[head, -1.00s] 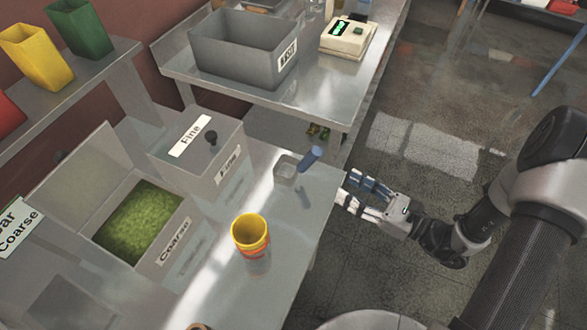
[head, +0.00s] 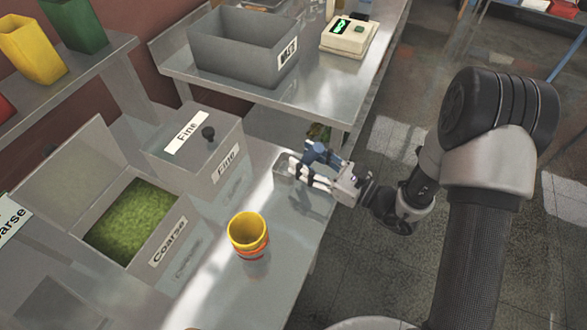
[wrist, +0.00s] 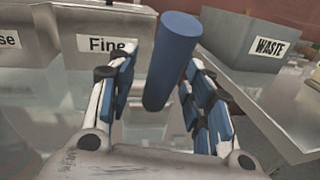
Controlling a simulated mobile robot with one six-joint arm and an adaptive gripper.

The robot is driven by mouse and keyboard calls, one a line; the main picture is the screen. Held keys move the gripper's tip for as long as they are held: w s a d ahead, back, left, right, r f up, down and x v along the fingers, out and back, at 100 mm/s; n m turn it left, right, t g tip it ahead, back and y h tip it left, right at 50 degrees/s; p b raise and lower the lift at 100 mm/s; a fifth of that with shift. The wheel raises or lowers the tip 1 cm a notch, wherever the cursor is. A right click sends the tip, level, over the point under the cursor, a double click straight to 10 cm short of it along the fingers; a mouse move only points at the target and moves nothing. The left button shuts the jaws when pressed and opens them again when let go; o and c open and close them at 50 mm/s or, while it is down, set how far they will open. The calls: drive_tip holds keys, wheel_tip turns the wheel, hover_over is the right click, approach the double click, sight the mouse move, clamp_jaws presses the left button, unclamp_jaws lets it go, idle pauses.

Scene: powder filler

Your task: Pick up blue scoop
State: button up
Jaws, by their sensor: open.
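The blue scoop's handle (wrist: 172,62) rises tilted between the fingers in the wrist view. My gripper (wrist: 160,90) is open, with one finger on each side of the handle and gaps showing at both sides. In the head view my gripper (head: 308,168) is at the right edge of the steel table, over the spot where the scoop stands. The scoop's clear cup (head: 284,168) shows just left of the fingers. Most of the handle is hard to tell from the blue finger pads there.
A Fine bin (head: 200,150) with a closed lid stands behind left of the gripper. An open Coarse bin (head: 172,243) holds green powder. A yellow cup (head: 248,232) stands on the table (head: 215,290). A grey WASTE bin (head: 235,62) and a scale (head: 349,36) are on the rear bench.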

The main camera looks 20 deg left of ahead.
drive_tip(key=shift+c, duration=0.5)
clamp_jaws()
idle(0.3)
